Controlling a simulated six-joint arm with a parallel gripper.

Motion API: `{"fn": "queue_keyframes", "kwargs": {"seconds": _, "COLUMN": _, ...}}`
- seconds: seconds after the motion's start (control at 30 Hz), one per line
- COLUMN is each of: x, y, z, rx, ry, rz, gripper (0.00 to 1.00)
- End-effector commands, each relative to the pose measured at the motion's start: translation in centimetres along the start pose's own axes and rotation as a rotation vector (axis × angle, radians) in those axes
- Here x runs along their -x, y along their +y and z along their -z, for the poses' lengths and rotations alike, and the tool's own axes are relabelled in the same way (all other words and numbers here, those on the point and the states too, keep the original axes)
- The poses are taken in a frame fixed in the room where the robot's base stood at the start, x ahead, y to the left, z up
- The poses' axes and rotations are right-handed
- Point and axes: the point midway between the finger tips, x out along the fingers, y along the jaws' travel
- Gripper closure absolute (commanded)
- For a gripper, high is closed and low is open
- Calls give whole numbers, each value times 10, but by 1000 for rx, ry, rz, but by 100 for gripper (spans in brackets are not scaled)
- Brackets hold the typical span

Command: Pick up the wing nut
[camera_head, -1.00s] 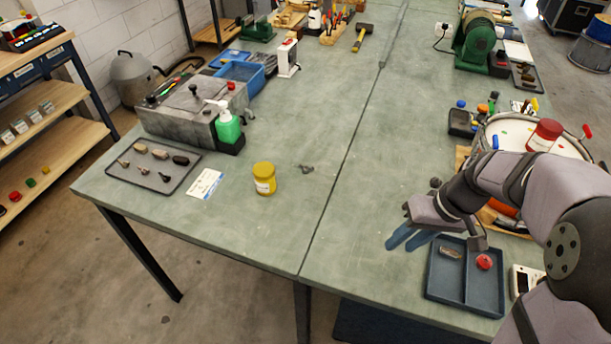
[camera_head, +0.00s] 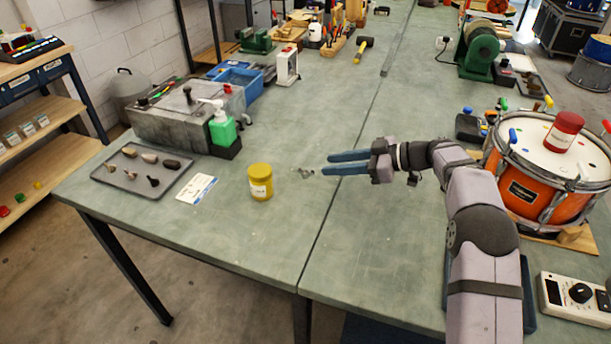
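The wing nut (camera_head: 305,173) is a small dark metal piece lying on the green bench top, between the yellow jar and my gripper. My gripper (camera_head: 326,164) reaches in from the right, with its two blue-grey fingers pointing left. The fingers are apart with a gap between them, and nothing is held. The fingertips are just to the right of the wing nut, close to it but apart from it. How high the fingers are above the bench is hard to tell.
A yellow jar (camera_head: 260,181) stands left of the wing nut, beside a white card (camera_head: 196,190). A grey tray (camera_head: 130,186) with several small parts lies further left. An orange drum (camera_head: 530,190) with a red jar (camera_head: 563,131) on top stands at right.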

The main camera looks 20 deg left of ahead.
Motion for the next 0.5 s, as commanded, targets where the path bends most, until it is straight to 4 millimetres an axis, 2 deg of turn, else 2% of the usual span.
{"fn": "queue_keyframes", "kwargs": {"seconds": 0.3, "x": -19, "y": -1, "z": 0, "rx": -1, "ry": -2, "rz": 2, "gripper": 69}}
{"fn": "queue_keyframes", "kwargs": {"seconds": 0.5, "x": -23, "y": -1, "z": 0, "rx": -1, "ry": -2, "rz": 0, "gripper": 69}}
